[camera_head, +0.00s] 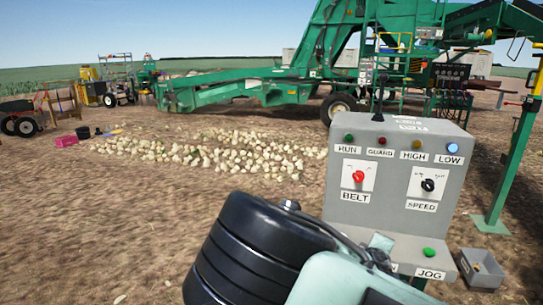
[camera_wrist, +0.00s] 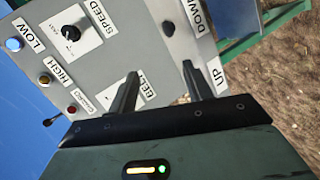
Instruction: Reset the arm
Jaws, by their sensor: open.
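My arm (camera_head: 265,250) rises from the bottom of the head view, in front of the grey control panel (camera_head: 395,140). In the wrist view my gripper (camera_wrist: 158,76) is open and empty, its two fingers spread before the panel face. The red BELT knob (camera_head: 359,176) and black SPEED knob (camera_head: 428,184) show in the head view. The SPEED knob also shows in the wrist view (camera_wrist: 71,32). The LOW lamp (camera_head: 452,148) is bright blue. The green JOG button (camera_head: 428,251) is on the lower ledge. My gripper is not clearly visible in the head view, and contact with the panel cannot be told.
A green elevator machine (camera_head: 230,90) stands behind the panel. Onions (camera_head: 230,152) lie scattered on the soil. A small grey box (camera_head: 482,268) and green post (camera_head: 515,150) are to the right. Open soil (camera_head: 80,220) lies to the left.

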